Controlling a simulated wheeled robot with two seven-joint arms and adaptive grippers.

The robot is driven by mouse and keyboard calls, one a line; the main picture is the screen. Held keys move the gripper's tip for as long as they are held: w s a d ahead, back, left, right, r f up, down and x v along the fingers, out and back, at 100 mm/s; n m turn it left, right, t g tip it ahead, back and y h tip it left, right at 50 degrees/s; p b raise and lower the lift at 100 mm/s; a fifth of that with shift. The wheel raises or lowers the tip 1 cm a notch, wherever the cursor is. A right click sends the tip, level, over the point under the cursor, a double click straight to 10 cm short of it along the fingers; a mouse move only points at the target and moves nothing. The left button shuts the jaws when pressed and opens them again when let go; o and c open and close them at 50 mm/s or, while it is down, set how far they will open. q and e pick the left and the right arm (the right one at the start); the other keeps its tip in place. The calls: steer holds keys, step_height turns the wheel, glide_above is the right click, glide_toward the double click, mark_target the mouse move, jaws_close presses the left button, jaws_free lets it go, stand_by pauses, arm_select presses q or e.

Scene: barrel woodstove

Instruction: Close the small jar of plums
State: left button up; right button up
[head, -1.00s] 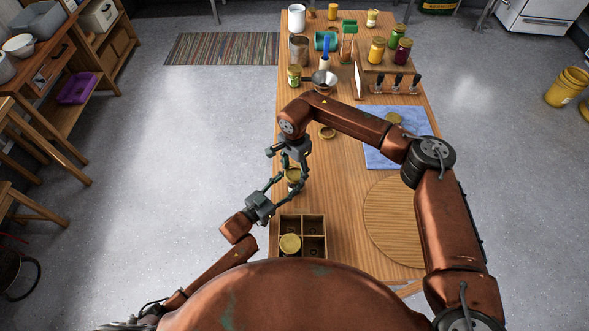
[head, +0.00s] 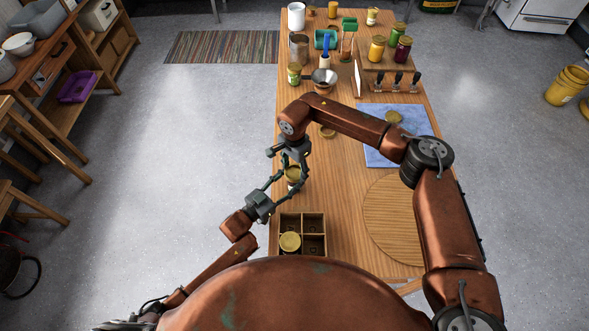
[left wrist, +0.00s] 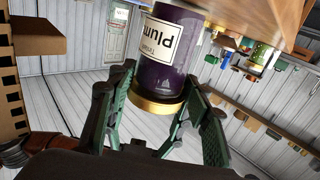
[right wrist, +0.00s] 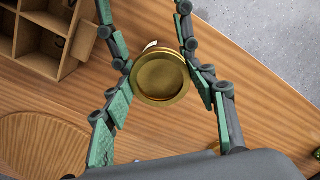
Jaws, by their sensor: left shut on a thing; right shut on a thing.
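The small jar of plums (left wrist: 170,45), purple with a "Plum" label, stands on the table near its left edge. It appears upside down in the left wrist view. A gold lid (left wrist: 158,108) sits at its mouth, and in the right wrist view the lid (right wrist: 160,75) looks roughly level from above. My left gripper (head: 283,188) reaches in from the left and is shut on the jar. My right gripper (right wrist: 160,68) comes from above, its fingers on either side of the lid, shut on it. The fingers hide much of the jar in the head view.
A divided wooden crate (head: 315,222) holding a gold-lidded jar (head: 290,242) stands close in front. A round board (head: 400,225) and a blue cloth (head: 385,150) lie to the right. A loose gold lid (head: 328,131) lies beyond my grippers. A funnel (head: 323,78) and jars stand farther back.

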steer(key=shift+r, duration=0.3)
stand_by(1.3)
steer(key=shift+d+f, duration=0.1)
steer(key=shift+f, duration=0.95)
stand_by(0.3)
steer(key=shift+r, duration=0.4)
steer(key=shift+r, duration=0.55)
stand_by(0.9)
steer(key=shift+f, duration=0.4)
stand_by(0.7)
steer(key=o, duration=0.7)
